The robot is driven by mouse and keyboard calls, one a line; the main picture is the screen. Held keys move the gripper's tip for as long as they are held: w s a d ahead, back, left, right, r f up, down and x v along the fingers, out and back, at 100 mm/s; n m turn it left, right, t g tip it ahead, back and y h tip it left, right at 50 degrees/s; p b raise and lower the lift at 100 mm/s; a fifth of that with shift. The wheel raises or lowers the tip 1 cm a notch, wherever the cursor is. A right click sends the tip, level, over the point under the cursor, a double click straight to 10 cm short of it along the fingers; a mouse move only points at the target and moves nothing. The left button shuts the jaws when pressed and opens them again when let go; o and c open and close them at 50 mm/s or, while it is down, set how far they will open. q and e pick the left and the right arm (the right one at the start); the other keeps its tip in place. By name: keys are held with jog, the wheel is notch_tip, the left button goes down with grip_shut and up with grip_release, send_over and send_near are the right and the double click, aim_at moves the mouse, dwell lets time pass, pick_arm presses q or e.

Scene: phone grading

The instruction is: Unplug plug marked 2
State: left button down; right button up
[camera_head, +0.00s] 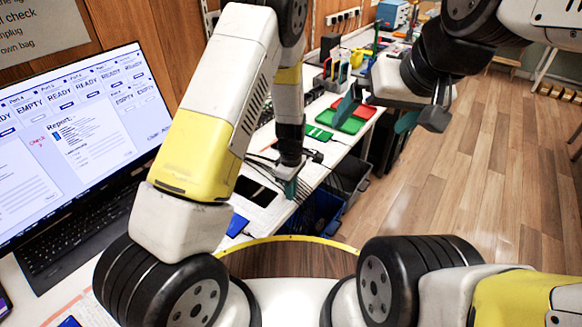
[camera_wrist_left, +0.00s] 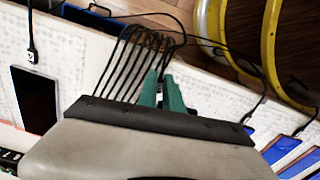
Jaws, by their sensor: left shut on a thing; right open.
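My left gripper (camera_head: 290,188) points down at the white table's right edge, right of a dark phone. In the left wrist view its green fingertips (camera_wrist_left: 165,92) are close together beside a row of looped black cables (camera_wrist_left: 135,55). It is shut on what seems to be a cable's plug, mostly hidden between the fingers. No number mark is readable, so I cannot tell which plug it is. A dark phone (camera_wrist_left: 37,98) lies on the white table with a black plug (camera_wrist_left: 32,54) at its end. My right gripper (camera_head: 377,114) is open and empty, raised at the upper right.
Red and green trays (camera_head: 348,122) lie farther back on the table (camera_head: 338,152). A blue phone (camera_head: 237,224) lies near the front. Dark bins (camera_head: 318,212) stand below the table's right edge. Open floor (camera_head: 490,165) is at right.

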pick_arm(q)
jog(key=shift+f, duration=0.35)
jog(key=c, duration=1.4)
grip_release()
jog(key=shift+s+f, duration=0.1)
jog(key=shift+s, duration=0.05)
jog(key=shift+c, duration=0.2)
jog(key=shift+r, duration=3.1)
